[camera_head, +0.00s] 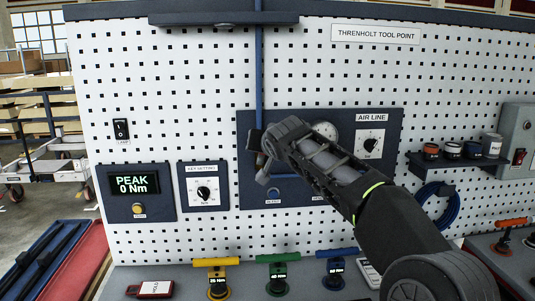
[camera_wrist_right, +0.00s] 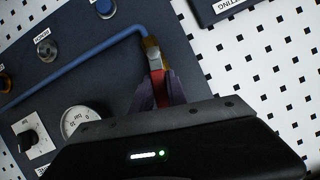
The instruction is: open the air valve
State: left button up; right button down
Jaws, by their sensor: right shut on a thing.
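The air valve's red lever (camera_wrist_right: 163,88) shows in the right wrist view, below a small brass-coloured fitting (camera_wrist_right: 151,43) at the end of the blue pipe (camera_wrist_right: 95,58). My right gripper (camera_wrist_right: 158,91) is shut on the red lever, with dark fingers on both sides of it. In the head view my right gripper (camera_head: 263,158) reaches across the dark blue AIR LINE panel (camera_head: 247,195) to its left part, and the arm hides the lever and part of the panel. The pipe (camera_head: 259,80) runs down from above to this spot. My left gripper is not in view.
The panel has a round gauge (camera_head: 325,131), partly behind my arm, and a black knob (camera_head: 371,144). Left of it are the key setting dial (camera_head: 204,193) and a PEAK display (camera_head: 134,185). Yellow (camera_head: 216,263), green (camera_head: 278,260) and blue (camera_head: 337,254) tools stand below.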

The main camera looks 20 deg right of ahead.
jog(key=shift+w+a+n+h+b, duration=0.15)
jog(key=shift+a+n+h+b, duration=0.25)
jog(key=shift+a+n+h, duration=0.4)
jog(key=shift+d, duration=0.25)
jog(key=c, duration=1.3)
grip_release()
jog(key=b+v, duration=0.3)
jog(key=v, duration=0.4)
jog(key=shift+s+r, duration=0.3)
jog(key=shift+s, duration=0.05)
